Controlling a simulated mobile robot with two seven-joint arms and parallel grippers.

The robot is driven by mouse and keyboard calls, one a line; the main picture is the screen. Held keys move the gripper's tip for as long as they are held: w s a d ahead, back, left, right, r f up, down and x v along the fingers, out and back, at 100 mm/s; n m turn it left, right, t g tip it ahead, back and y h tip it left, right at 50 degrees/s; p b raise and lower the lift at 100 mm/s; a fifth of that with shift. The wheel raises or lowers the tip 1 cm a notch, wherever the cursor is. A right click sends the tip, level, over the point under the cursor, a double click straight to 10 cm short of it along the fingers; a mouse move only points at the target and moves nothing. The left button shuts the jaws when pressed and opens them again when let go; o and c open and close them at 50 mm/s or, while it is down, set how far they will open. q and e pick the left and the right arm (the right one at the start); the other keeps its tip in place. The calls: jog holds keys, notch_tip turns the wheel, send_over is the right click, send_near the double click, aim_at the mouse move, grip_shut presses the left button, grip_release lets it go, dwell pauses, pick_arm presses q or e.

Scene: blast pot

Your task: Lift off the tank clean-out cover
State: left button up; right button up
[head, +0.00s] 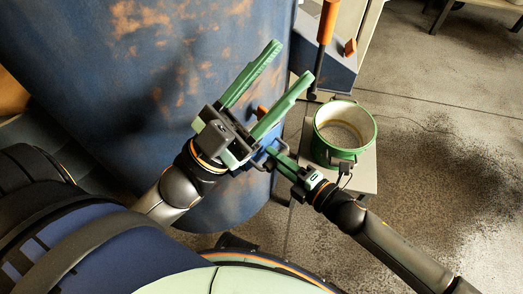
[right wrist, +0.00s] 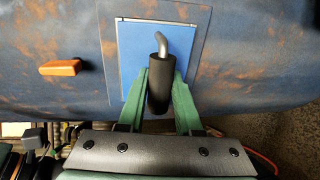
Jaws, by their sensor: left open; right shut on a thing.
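The tank (head: 150,110) is large, blue and rust-stained; its wall also fills the top of the right wrist view (right wrist: 250,60). A flat, bright blue square cover (right wrist: 140,45) lies against that wall, inside a faint larger rectangular outline. I cannot tell whether it touches the wall all round. A bent metal handle with a black grip (right wrist: 158,88) sticks out from it. My right gripper (right wrist: 161,82) is shut on this grip, one green finger on each side. In the head view, my left gripper (head: 291,62) is open and empty in front of the tank, hiding part of it.
An orange knob (right wrist: 60,68) juts from the tank left of the cover. A green round container (head: 318,143) stands on a grey slab (head: 363,180) right of my right gripper. Behind it are a blue box (head: 325,72) and an upright orange-handled lever (head: 327,20). The floor at right is open.

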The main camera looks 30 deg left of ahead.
jog(key=shift+s+d, duration=0.1)
jog(key=shift+d, duration=0.05)
grip_shut()
jog(key=shift+d, duration=0.15)
jog(key=shift+s+d+p, duration=0.1)
jog(key=shift+d+p, duration=0.15)
jog(key=shift+p, duration=0.1)
jog(key=shift+d, duration=0.15)
jog(key=v, duration=0.1)
jog(key=p+v, duration=0.1)
jog(key=v, duration=0.1)
jog(key=shift+s+d+f, duration=0.15)
jog(key=shift+d+f, duration=0.05)
jog(key=shift+d, duration=0.1)
dwell(0.5)
